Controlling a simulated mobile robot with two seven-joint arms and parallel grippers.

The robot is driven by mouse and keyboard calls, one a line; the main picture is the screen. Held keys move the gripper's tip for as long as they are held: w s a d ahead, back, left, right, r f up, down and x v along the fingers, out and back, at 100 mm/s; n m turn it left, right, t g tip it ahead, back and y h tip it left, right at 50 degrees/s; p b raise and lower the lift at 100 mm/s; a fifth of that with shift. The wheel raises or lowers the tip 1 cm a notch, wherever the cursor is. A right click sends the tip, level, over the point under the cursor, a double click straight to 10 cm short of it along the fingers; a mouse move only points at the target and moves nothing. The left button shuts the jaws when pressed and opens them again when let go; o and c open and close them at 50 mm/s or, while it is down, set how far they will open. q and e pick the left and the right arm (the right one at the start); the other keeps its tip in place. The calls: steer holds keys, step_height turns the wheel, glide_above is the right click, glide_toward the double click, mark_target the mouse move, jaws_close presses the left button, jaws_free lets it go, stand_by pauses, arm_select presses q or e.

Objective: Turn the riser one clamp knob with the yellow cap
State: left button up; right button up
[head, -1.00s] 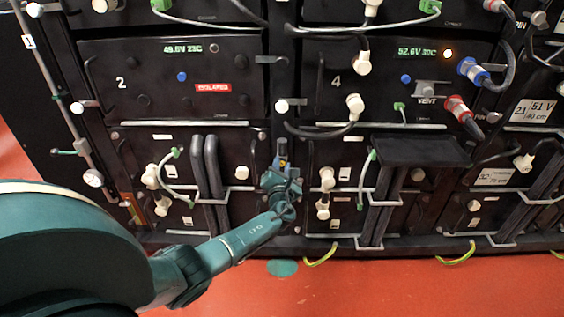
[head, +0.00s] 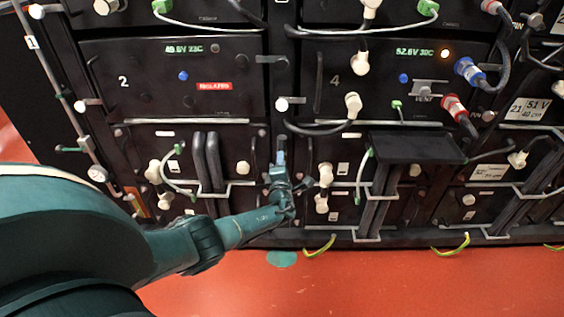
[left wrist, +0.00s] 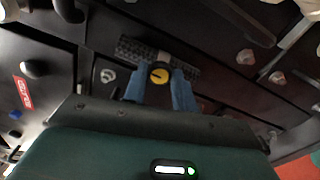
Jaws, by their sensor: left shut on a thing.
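A knob with a yellow cap and a dark mark across it (left wrist: 159,75) sits between the blue fingertips of my left gripper (left wrist: 158,92) in the left wrist view. The gripper is shut on this knob. A grey ribbed bar runs behind the knob. In the head view my left gripper (head: 281,160) points at the dark post between the two lower battery bays. The yellow cap cannot be made out there. My right gripper is in neither view.
A white knob (head: 282,104) sits above the gripper on the same post. White plugs (head: 325,175) and dark cables lie close on its right, black handles (head: 206,160) on its left. A dark shelf (head: 415,147) juts out farther right.

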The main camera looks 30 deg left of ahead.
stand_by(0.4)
arm_select(q)
steer(key=o, duration=1)
steer(key=p+v, duration=0.6)
steer(key=v, duration=0.7)
steer(key=shift+p, duration=0.4)
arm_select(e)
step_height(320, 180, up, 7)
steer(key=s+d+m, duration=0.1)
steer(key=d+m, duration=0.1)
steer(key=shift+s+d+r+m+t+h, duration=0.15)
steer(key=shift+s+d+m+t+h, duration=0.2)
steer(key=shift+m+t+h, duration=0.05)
